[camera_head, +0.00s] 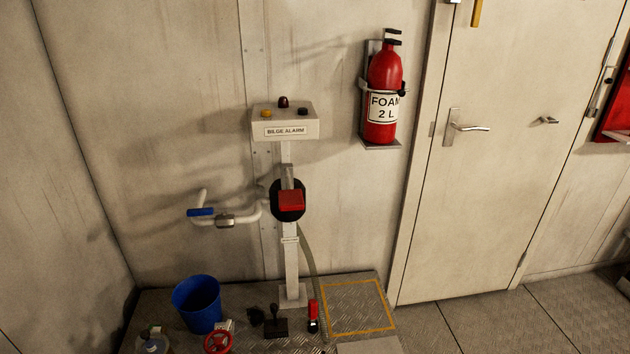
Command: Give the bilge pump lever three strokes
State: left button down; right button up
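No part labelled as the bilge pump lever can be picked out for certain. A small black device with a short upright handle (274,320) stands on the floor plate in front of the post. A white bent pipe (245,216) with a blue handle (201,212) sticks out to the left of the post. A black round unit with a red square front (290,201) sits on the post (291,265). Neither of my grippers is in view.
A box marked BILGE ALARM (285,123) tops the post. A blue bucket (197,305), a red handwheel (218,342) and a small red-and-black item (313,316) are on the floor plate. A yellow-outlined square (358,307) lies clear at right. A fire extinguisher (384,95) hangs beside the door (490,200).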

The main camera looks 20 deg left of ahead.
aim_at(289, 200)
jog(key=i+l, duration=0.85)
jog(key=u, duration=1.15)
